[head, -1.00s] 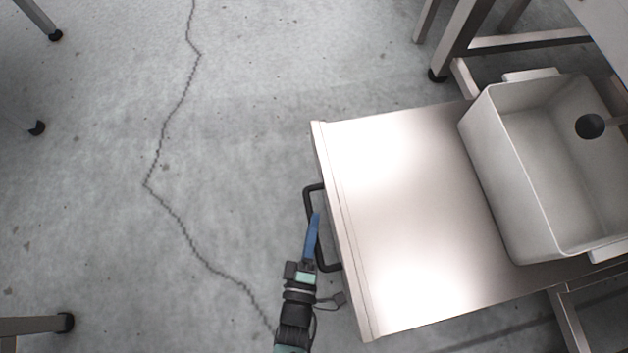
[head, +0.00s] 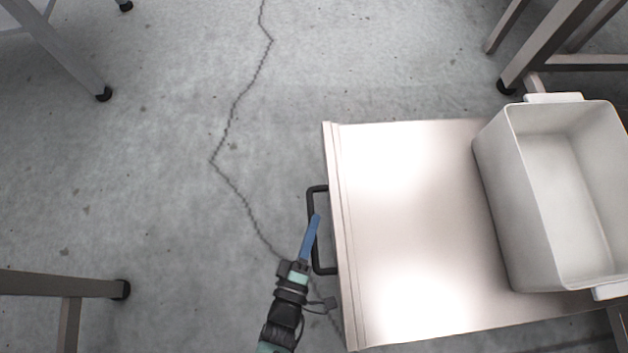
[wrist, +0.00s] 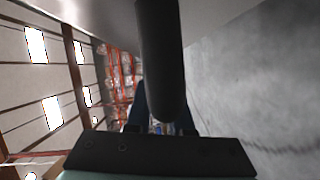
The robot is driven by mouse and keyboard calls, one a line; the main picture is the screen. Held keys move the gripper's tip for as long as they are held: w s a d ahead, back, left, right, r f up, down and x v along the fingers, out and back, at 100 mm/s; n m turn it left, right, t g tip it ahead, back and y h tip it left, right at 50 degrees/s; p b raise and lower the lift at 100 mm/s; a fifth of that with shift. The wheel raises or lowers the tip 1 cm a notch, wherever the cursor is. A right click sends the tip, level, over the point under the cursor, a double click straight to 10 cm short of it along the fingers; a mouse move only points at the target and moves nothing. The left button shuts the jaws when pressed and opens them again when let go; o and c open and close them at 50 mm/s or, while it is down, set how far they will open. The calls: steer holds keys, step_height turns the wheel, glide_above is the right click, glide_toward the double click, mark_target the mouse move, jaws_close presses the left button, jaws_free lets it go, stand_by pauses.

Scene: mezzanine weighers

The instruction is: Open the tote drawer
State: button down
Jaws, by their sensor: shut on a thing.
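The tote drawer (head: 400,200) is a wide, shiny metal slab pulled well out from the frame on the right. A pale grey open tote (head: 497,190) stands on its right part and looks empty. A black bar handle (head: 312,225) is on the drawer's left front edge. My gripper (head: 311,235), with blue fingers, is shut on this handle. In the wrist view the handle (wrist: 160,50) runs down between my fingers (wrist: 160,115), whose tips it partly hides. The drawer's inner end is outside the head view.
Metal table legs with black feet stand at upper left (head: 75,60), lower left (head: 70,320) and upper right (head: 545,45). The cracked grey concrete floor (head: 160,200) left of the drawer is clear.

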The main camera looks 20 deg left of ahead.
stand_by(0.3)
steer(key=c, duration=0.8)
jaws_free()
steer(key=shift+s, duration=0.15)
steer(key=s+r+p, duration=0.1)
steer(key=s+p, duration=0.2)
steer(key=s, duration=0.9)
steer(key=shift+s+a+p, duration=0.3)
steer(key=shift+s, duration=0.05)
